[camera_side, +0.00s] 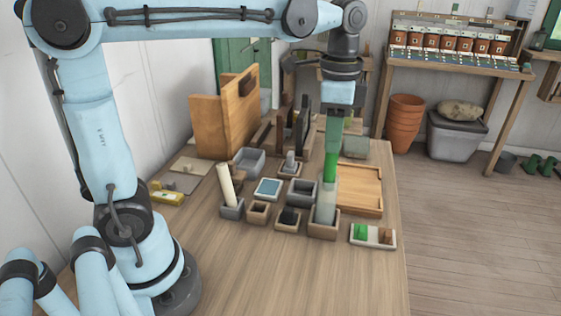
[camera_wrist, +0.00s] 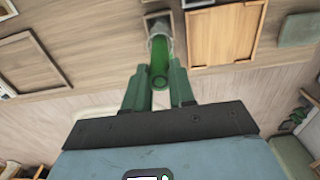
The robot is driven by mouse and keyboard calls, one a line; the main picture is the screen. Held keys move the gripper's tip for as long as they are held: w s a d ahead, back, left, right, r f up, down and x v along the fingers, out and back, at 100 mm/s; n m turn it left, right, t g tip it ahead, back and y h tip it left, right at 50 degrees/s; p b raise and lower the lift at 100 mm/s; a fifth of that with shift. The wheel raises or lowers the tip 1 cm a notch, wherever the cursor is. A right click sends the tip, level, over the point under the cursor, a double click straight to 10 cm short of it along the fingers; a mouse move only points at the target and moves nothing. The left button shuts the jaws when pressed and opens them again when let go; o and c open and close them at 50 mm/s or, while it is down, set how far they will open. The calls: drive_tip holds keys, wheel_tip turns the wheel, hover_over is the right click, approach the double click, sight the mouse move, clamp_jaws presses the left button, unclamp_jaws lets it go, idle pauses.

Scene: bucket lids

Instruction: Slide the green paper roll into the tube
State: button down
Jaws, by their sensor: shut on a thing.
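The green paper roll (camera_side: 330,166) hangs upright below my gripper (camera_side: 334,140), which is shut on its upper part. In the wrist view the roll (camera_wrist: 160,62) shows between the two green fingers of my gripper (camera_wrist: 159,80), with its round open end towards the camera. The clear tube (camera_side: 325,208) stands upright in a small wooden holder (camera_side: 323,230) directly under the roll. The roll's lower end meets the tube's mouth in the side view; how far it is inside, I cannot tell. The tube (camera_wrist: 158,27) is partly hidden behind the roll in the wrist view.
A wooden tray (camera_side: 372,192) lies just right of the tube. A white tray with green and brown blocks (camera_side: 372,245) is at the front right. Several small boxes stand left of the holder, one with a cream roll (camera_side: 226,184). The front table is clear.

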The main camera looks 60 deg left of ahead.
drive_tip(key=shift+f, duration=0.95)
drive_tip(key=c, duration=0.9)
unclamp_jaws()
drive_tip(key=shift+o, duration=0.2)
drive_tip(key=shift+c, duration=0.6)
drive_tip(key=shift+r, duration=0.1)
